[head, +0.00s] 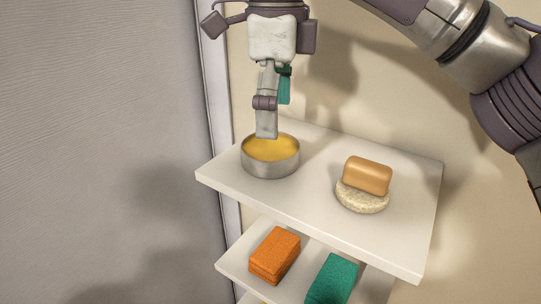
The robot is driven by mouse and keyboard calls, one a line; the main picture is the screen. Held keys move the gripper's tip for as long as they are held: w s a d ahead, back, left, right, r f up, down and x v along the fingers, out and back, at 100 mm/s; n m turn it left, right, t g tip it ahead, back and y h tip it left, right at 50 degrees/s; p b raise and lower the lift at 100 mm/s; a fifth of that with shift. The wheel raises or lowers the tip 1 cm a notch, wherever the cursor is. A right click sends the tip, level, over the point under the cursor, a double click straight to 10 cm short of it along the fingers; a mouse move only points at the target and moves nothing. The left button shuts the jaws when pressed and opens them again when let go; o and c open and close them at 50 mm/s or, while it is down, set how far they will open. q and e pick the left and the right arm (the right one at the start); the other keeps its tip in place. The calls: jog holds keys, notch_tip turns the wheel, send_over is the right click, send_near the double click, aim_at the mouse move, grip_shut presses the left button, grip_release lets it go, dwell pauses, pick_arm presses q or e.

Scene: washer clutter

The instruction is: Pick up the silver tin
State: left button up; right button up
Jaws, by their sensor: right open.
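The silver tin (271,165) is a low round metal tin with a yellow-orange content inside. It stands upright on the left part of the white top shelf. My right gripper (266,136) points down from above, with its fingertip at the tin's opening near the back rim. I see the fingers nearly edge-on, and one hides much of the other. The gripper is open and holds nothing that I can see. I cannot tell whether a finger touches the tin. My left gripper is not in view.
A tan soap bar (368,175) lies on a speckled stone dish (361,198) right of the tin on the top shelf (310,213). Below, a lower shelf (238,266) holds orange sponges (274,256) and a green sponge (332,279). A wall stands close behind.

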aim_at(270, 150)
jog(key=f, duration=0.2)
jog(key=f+p, duration=0.1)
jog(key=shift+a+f, duration=0.3)
jog(key=shift+f, duration=0.05)
jog(key=shift+w+f, duration=0.1)
jog(key=shift+f, duration=0.3)
jog(key=shift+c, duration=1.4)
jog(key=c, duration=1)
jog(key=shift+r, duration=0.1)
